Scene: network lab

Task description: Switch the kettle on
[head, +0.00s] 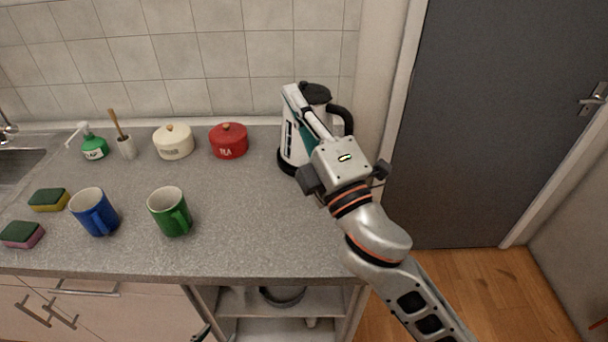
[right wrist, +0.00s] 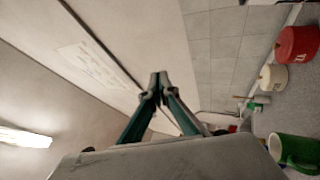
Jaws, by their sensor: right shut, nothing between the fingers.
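The white kettle (head: 296,148) with a black lid, handle and base stands upright at the right end of the grey counter, near the wall. Its handle points right. My right gripper (head: 289,90) reaches over it from the lower right, and its fingers cross in front of the kettle's body and hide part of it. The right wrist view shows these fingers (right wrist: 158,88) shut with nothing between them. I cannot tell whether they touch the kettle. The kettle's switch cannot be made out.
A red lidded pot (head: 229,142), a cream pot (head: 174,143), a brush holder and a green soap bottle (head: 94,147) stand along the back. Green (head: 170,213) and blue (head: 94,212) mugs stand nearer the front, with two sponges at left. The counter between green mug and kettle is clear.

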